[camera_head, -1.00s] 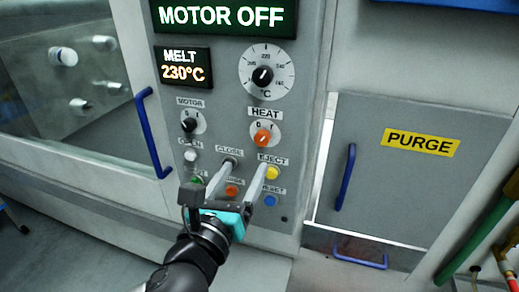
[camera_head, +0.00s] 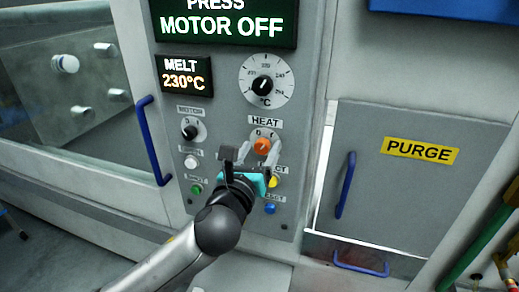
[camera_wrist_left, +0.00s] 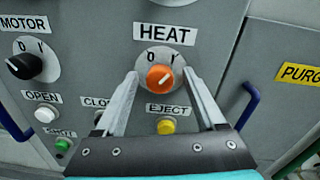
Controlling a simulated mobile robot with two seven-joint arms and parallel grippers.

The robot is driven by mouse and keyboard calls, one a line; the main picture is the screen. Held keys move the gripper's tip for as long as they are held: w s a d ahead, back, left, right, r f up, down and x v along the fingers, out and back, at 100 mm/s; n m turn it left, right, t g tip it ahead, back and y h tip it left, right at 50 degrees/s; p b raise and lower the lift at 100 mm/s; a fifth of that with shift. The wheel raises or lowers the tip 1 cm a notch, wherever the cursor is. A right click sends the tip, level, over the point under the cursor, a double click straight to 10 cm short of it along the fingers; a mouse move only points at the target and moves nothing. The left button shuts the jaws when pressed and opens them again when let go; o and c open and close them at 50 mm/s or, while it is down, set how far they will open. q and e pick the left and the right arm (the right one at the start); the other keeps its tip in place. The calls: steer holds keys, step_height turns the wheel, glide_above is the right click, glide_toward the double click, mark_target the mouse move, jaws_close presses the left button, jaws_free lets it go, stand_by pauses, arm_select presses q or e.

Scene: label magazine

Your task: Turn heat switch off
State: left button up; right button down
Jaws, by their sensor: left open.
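The heat switch is an orange knob (camera_head: 262,146) on a white dial under the HEAT label (camera_head: 265,121). In the left wrist view the knob (camera_wrist_left: 160,78) is near the middle, and its white line points up and right, toward the I mark. My left gripper (camera_head: 259,152) is open in front of the panel. In the left wrist view its fingers (camera_wrist_left: 160,82) stand on either side of the knob with gaps, so they do not appear to touch it. The gripper hides part of the lower buttons in the head view. My right gripper is not in view.
The black motor knob (camera_head: 189,130) is to the left. A white button (camera_head: 190,161), green button (camera_head: 196,189), yellow button (camera_wrist_left: 166,127) and blue button (camera_head: 270,208) lie below. A blue door handle (camera_head: 153,140) and the purge door's handle (camera_head: 346,185) flank the panel.

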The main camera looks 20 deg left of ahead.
arm_select(q)
steer(key=shift+c, duration=0.4)
jaws_close()
